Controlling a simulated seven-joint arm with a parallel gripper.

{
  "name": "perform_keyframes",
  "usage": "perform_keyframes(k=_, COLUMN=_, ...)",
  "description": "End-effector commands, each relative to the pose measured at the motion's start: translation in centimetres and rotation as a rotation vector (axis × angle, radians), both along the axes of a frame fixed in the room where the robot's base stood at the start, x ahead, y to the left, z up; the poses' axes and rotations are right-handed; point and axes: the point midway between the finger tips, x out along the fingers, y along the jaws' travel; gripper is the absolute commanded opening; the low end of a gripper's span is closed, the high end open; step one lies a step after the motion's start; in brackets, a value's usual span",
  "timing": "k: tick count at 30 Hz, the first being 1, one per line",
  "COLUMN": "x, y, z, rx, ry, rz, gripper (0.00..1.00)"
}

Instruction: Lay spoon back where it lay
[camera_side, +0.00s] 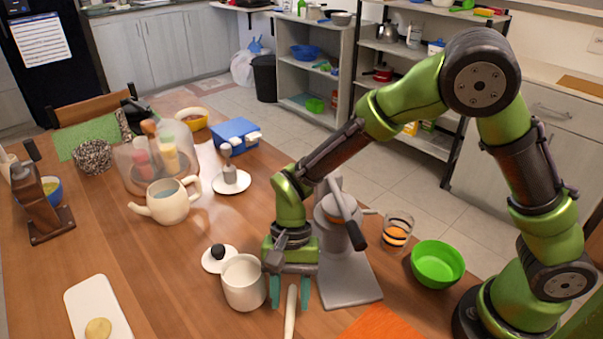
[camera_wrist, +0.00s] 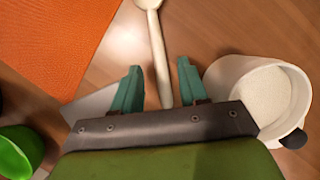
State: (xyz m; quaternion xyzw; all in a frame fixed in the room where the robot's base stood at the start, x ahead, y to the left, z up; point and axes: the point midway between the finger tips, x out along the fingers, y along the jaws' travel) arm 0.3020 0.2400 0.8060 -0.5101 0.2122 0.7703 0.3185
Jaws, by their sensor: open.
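A pale spoon (camera_side: 290,312) lies on the wooden table, its handle reaching up between my fingers in the side view. In the wrist view the spoon (camera_wrist: 159,55) has its handle end between the two teal fingertips, with a gap on both sides. My gripper (camera_side: 289,293) is open and low over the table, just right of a white pot (camera_side: 243,284). In the wrist view my gripper (camera_wrist: 160,85) shows both fingers apart. The pot (camera_wrist: 258,98) holds a white powder. Its lid (camera_side: 217,259) with a black knob lies behind it.
A grey press-like device (camera_side: 345,280) stands close right of my gripper. An orange mat (camera_wrist: 58,40) lies beside the spoon. A green bowl (camera_side: 437,263) and a striped glass (camera_side: 397,232) stand further right. A white teapot (camera_side: 168,203) is at the back left, a cutting board (camera_side: 97,310) front left.

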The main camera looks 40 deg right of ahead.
Motion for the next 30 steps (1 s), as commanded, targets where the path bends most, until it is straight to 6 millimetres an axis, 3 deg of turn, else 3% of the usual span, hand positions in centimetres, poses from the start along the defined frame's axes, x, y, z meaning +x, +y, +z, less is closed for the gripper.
perform_keyframes(k=9, x=2.0, y=-1.9, z=6.4, rx=0.001, ry=-0.005, rz=-0.003, gripper=0.43)
perform_keyframes(k=20, x=2.8, y=-3.7, z=10.4, rx=0.017, ry=-0.04, rz=0.005, gripper=0.43)
perform_keyframes(k=25, x=2.0, y=-7.8, z=14.8, rx=0.071, ry=-0.227, rz=0.049, gripper=0.43)
perform_keyframes(k=30, x=-0.4, y=-12.9, z=18.9, rx=0.072, ry=-0.497, rz=0.129, gripper=0.43)
